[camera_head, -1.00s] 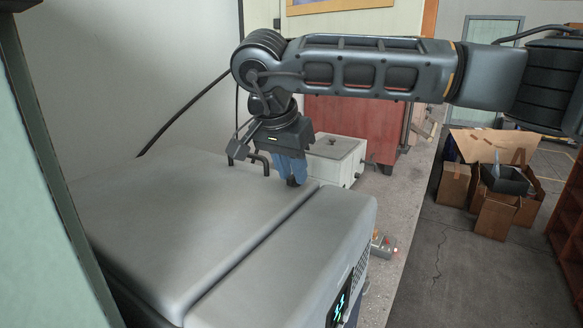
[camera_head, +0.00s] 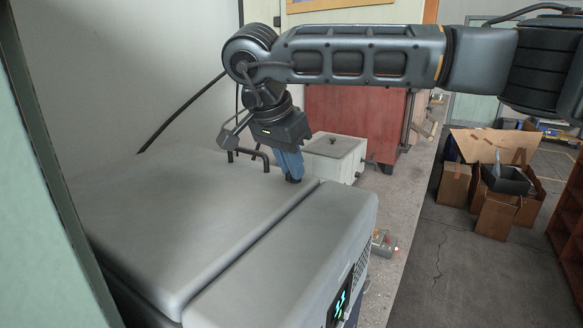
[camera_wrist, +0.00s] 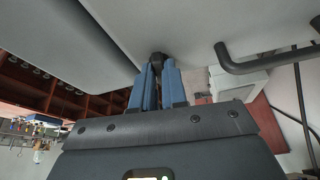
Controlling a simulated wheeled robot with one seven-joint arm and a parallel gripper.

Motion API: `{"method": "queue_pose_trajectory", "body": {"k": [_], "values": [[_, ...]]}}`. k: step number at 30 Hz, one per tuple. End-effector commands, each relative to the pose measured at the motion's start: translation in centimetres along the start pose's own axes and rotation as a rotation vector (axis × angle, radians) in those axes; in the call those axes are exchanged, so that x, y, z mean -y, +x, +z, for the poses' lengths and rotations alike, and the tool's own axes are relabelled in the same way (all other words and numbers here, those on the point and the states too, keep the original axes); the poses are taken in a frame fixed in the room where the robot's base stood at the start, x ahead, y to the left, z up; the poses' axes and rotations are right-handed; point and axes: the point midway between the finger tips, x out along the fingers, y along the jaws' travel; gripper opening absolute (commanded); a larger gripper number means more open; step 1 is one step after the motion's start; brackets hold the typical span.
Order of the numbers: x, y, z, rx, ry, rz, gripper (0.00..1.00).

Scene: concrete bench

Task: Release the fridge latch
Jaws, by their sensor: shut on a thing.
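The fridge (camera_head: 185,215) is a large grey chest-like box with a wide lid and a seam along its right part. My gripper (camera_head: 293,179) is at the far edge of the fridge, close to the end of that seam, with its blue fingers pointing down. In the wrist view my gripper (camera_wrist: 157,62) is shut on a small dark latch (camera_wrist: 158,58) at the fridge's side, by the seam. Most of the latch is hidden between the fingers. A dark bar handle (camera_head: 248,155) stands on the fridge left of my gripper and also shows in the wrist view (camera_wrist: 265,64).
A pale box (camera_head: 333,157) stands behind my gripper, in front of a red cabinet (camera_head: 355,120). Cardboard boxes (camera_head: 496,215) lie on the floor at the right. A green panel (camera_head: 35,200) borders the left. The floor right of the fridge is mostly clear.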

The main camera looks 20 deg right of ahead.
Motion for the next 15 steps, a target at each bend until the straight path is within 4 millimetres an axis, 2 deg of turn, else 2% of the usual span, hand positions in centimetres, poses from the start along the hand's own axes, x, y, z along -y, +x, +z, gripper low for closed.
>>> {"method": "queue_pose_trajectory", "body": {"k": [15], "values": [[0.62, -0.1, -0.13, -0.001, 0.444, 0.183, 0.0]]}}
